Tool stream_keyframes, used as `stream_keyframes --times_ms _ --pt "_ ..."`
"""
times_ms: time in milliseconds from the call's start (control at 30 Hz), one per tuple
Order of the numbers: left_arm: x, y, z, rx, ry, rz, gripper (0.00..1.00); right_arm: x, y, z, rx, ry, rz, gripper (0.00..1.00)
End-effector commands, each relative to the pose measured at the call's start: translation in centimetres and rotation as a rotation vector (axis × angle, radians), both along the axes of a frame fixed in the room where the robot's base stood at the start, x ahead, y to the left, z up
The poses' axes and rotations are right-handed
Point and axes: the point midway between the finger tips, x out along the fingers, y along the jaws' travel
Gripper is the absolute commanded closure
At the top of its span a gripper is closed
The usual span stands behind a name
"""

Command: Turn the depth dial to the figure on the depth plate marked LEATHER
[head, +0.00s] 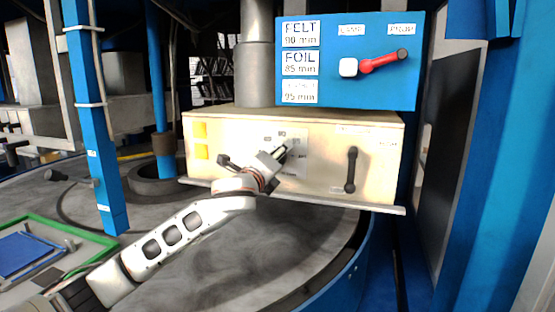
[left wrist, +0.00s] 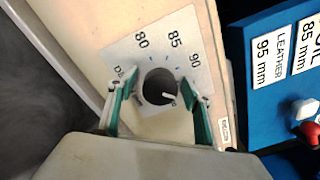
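The depth dial (left wrist: 160,86) is a dark round knob on a white scale plate in the left wrist view. Figures 80, 85 and 90 show around it; further marks are partly hidden by the fingers. Its white pointer mark faces lower right, toward the right-hand finger. My left gripper (left wrist: 158,84) has its green-padded fingers on either side of the knob, with gaps visible. In the head view my left gripper (head: 284,150) is at the scale plate (head: 297,165) and hides the dial. The LEATHER plate (left wrist: 271,57) reads 95 mm; it also shows in the head view (head: 299,92). My right gripper is out of view.
A dark handle (head: 351,170) is right of the dial on the cream panel (head: 385,155). A round grey table lies below.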

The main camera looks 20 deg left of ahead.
Motion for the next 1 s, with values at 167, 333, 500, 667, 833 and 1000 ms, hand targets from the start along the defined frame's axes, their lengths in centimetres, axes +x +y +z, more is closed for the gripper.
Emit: stream_keyframes --times_ms 167,333,500,667,833,1000 --pt "0.0 0.0 0.0 0.0 0.0 0.0 0.51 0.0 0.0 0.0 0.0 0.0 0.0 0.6" --pt "-0.2 0.0 0.0 0.0 0.0 0.0 0.51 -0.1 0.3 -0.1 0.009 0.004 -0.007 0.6" --pt "-1.8 0.1 -0.1 0.0 -0.001 -0.001 0.51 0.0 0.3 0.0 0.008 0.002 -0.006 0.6" --pt "-4.7 0.2 -0.2 -0.001 0.0 -0.002 0.51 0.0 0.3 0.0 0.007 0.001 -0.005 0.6" --pt "-7.9 0.4 -0.2 0.0 0.0 -0.001 0.51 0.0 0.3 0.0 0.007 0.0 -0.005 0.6" --pt "-10.5 0.6 -0.2 0.0 0.0 0.0 0.51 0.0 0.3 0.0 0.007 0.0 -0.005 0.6"
